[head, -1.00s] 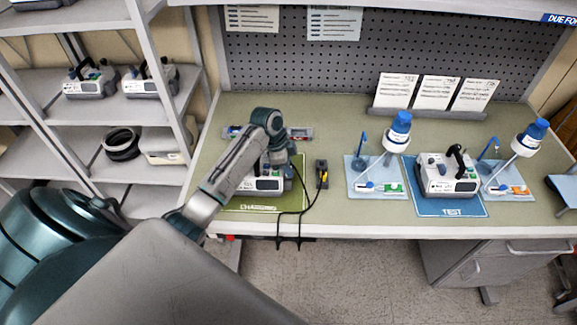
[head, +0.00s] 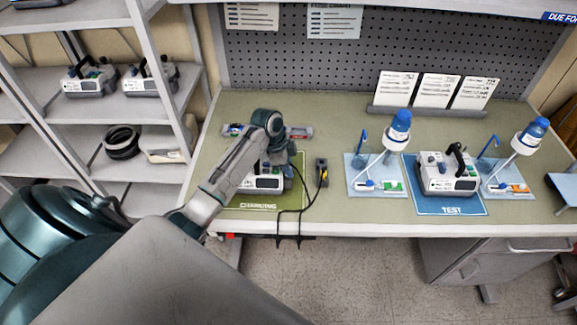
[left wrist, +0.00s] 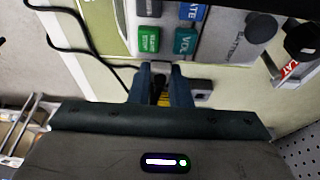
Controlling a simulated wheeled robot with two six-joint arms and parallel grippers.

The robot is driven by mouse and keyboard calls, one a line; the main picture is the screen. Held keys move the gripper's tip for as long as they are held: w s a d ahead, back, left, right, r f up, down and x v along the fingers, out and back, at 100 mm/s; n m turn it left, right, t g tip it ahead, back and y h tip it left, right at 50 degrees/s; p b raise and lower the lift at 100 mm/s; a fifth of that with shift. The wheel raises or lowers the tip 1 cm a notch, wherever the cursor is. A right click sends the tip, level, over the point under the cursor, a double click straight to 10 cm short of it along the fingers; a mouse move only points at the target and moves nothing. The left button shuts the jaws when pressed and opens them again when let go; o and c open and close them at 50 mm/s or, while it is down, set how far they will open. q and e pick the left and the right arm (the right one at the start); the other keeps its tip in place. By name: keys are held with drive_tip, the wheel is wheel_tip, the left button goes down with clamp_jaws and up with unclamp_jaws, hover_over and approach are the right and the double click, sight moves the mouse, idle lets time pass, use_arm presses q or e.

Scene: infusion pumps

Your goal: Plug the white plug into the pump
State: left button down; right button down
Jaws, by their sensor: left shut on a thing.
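The white-and-grey pump (head: 262,184) sits on the green charging mat (head: 240,204), partly hidden by my left arm. My left gripper (head: 280,165) is over the pump's right part; its fingers are mostly hidden in the head view. In the left wrist view my left gripper (left wrist: 160,70) is shut on a small white piece, the white plug (left wrist: 160,66), of which only a little shows between the fingertips. The pump's face with coloured buttons (left wrist: 186,40) lies just beyond the tips. I cannot tell whether the plug touches the pump. My right gripper is not in view.
A dark block with a yellow plug (head: 322,173) stands right of the mat. Black cords (head: 280,220) hang over the table's front edge. Another pump (head: 447,173) sits on the blue test mat (head: 450,208), between trays with blue-capped bottles. Shelves (head: 60,125) stand at left.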

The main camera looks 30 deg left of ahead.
use_arm(q)
drive_tip(key=shift+f, duration=0.1)
drive_tip(key=c, duration=0.9)
unclamp_jaws()
drive_tip(key=shift+o, duration=0.2)
drive_tip(key=shift+r, duration=3.5)
